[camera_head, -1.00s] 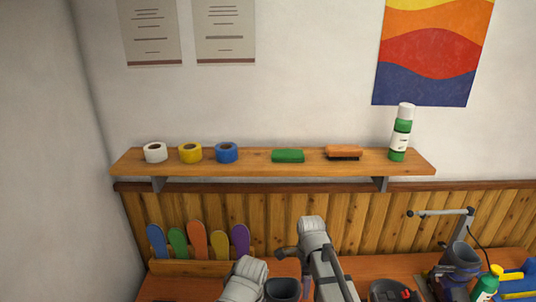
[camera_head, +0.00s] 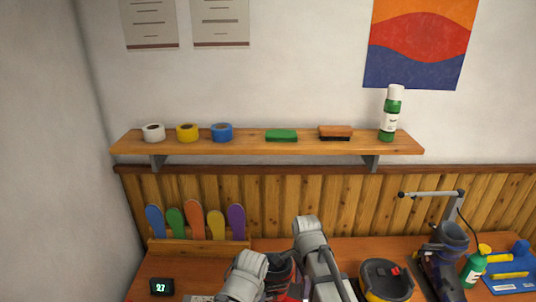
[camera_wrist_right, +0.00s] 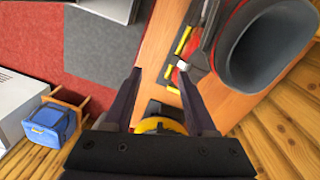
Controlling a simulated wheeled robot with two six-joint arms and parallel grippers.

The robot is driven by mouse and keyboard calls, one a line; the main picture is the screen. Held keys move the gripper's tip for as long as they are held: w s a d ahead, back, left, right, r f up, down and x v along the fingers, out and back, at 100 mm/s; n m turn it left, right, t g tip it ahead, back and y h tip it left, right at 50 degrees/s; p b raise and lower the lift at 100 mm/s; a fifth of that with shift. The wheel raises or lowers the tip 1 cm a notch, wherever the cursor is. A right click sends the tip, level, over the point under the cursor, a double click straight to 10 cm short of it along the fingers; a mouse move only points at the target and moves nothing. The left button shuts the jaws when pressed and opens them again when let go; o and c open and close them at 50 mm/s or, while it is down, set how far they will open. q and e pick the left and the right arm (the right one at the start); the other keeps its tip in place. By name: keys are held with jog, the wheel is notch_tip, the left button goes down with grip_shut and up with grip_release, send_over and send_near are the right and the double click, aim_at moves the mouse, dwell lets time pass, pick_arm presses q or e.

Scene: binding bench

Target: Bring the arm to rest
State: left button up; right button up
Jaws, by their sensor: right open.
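My right gripper (camera_wrist_right: 160,75) is in the right wrist view, its two dark fingers apart with nothing held between them. A yellow and black round thing (camera_wrist_right: 160,124) shows beyond the finger bases, apart from the fingers as far as I can tell. In the head view, grey arm links of mine (camera_head: 318,255) rise at the bottom middle, but I cannot make out the right gripper's fingertips there. My left gripper is not in view.
A boot (camera_wrist_right: 262,45) opens at the right wrist view's upper right. In the head view, the bench (camera_head: 200,265) carries a dark boot (camera_head: 446,246), a green bottle (camera_head: 474,268), a yellow-black round device (camera_head: 386,277) and a small display (camera_head: 162,287). A shelf (camera_head: 250,147) hangs behind.

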jog(key=s+a+f+n+b, duration=0.2)
jog(key=s+f+n+b, duration=0.3)
jog(key=f+n+b, duration=0.3)
jog(key=s+a+f+n+h+b, duration=0.1)
jog(key=s+a+f+n+b, duration=0.1)
jog(key=s+f+n+b, duration=0.4)
notch_tip(320, 180, down, 3)
jog(key=n+b, duration=0.2)
jog(key=n, duration=0.2)
jog(key=shift+s+r+n, duration=0.15)
jog(key=shift+s+n, duration=0.05)
jog(key=shift+n, duration=0.1)
